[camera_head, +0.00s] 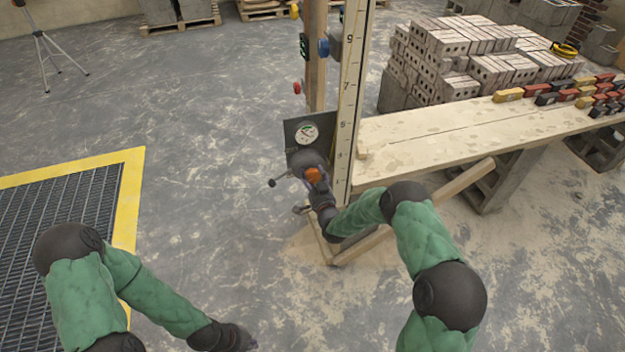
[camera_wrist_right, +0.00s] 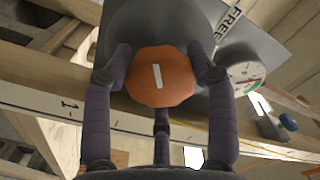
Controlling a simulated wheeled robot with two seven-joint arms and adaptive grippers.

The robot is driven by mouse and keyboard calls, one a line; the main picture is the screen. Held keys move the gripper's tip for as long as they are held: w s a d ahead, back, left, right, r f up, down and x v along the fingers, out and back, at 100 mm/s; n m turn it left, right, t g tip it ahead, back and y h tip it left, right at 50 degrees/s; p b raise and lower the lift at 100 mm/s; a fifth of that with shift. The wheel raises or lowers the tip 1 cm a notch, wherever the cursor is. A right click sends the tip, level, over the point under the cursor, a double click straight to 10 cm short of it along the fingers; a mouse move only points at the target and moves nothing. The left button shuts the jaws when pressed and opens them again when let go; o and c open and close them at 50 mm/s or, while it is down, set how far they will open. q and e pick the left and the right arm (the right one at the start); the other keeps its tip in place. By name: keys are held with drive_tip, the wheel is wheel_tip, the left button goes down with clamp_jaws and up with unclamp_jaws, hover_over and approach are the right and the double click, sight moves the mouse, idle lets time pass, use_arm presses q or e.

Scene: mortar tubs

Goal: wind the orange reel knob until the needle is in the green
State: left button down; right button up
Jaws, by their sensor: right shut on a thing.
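The orange reel knob (camera_head: 312,175) is on the front of a dark round reel on a grey plate beside the upright measuring staff. In the right wrist view the knob (camera_wrist_right: 146,78) is faceted, with a white bar mark standing nearly upright. My right gripper (camera_wrist_right: 161,70) is shut on it, with dark fingers on its left and right sides and another finger below. The white gauge (camera_head: 307,134) sits above the knob on the plate; the gauge (camera_wrist_right: 245,76) shows red and green, but its needle is too small to read. My left gripper (camera_head: 240,341) hangs low and away from the reel.
A thin lever with a dark ball end (camera_head: 272,183) sticks out left of the reel. A plank bench (camera_head: 430,135) stands right of the staff (camera_head: 350,95). A yellow-edged floor grating (camera_head: 125,200) lies at left. Word "FREE" is printed by the reel.

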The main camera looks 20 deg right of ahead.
drive_tip(key=shift+s+a+f+m+b, duration=0.2)
drive_tip(key=shift+f+m, duration=0.1)
drive_tip(key=shift+m, duration=0.1)
drive_tip(key=shift+s+a+f+m+b, duration=0.1)
drive_tip(key=shift+f+m+b, duration=0.1)
drive_tip(key=shift+f+m, duration=0.15)
drive_tip(key=o, duration=1.2)
drive_tip(key=shift+a, duration=0.1)
drive_tip(key=shift+c, duration=0.2)
drive_tip(key=shift+w+r, duration=0.2)
drive_tip(key=shift+r, duration=0.15)
drive_tip(key=s, duration=1.2)
drive_tip(key=shift+d, duration=0.35)
